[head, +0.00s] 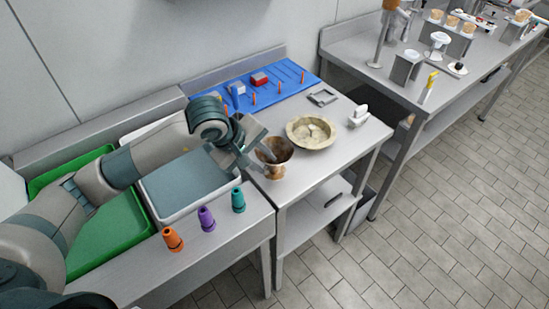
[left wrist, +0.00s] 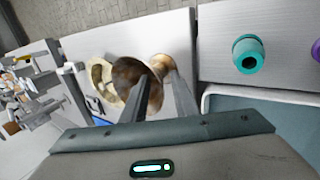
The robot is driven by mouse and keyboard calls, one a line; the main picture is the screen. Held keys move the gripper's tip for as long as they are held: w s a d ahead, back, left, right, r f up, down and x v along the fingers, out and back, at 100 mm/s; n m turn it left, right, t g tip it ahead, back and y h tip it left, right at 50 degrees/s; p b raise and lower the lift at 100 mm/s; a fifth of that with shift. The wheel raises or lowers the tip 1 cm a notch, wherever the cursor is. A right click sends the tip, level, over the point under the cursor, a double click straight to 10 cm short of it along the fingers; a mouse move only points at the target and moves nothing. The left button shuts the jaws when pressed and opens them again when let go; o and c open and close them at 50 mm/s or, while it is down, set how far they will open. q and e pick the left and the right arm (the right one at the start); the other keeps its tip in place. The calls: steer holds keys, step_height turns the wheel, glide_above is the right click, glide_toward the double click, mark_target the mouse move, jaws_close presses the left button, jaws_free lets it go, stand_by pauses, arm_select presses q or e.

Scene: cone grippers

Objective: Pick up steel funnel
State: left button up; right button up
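The funnel (head: 276,160) looks brown and coppery rather than steel-grey, with a wide mouth and a narrower foot. The two fingers (left wrist: 158,82) are apart, one in front of the mouth and one near the foot. I cannot tell whether they touch it. My right gripper is not in view.
A pale round bowl (head: 311,132) stands close behind the funnel. A blue mat (head: 262,94) lies behind. A green tray (head: 110,235) is under my arm.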

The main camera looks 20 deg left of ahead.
arm_select(q)
steer(key=shift+f, duration=0.1)
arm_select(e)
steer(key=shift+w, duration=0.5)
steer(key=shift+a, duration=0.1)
arm_select(q)
jaws_close()
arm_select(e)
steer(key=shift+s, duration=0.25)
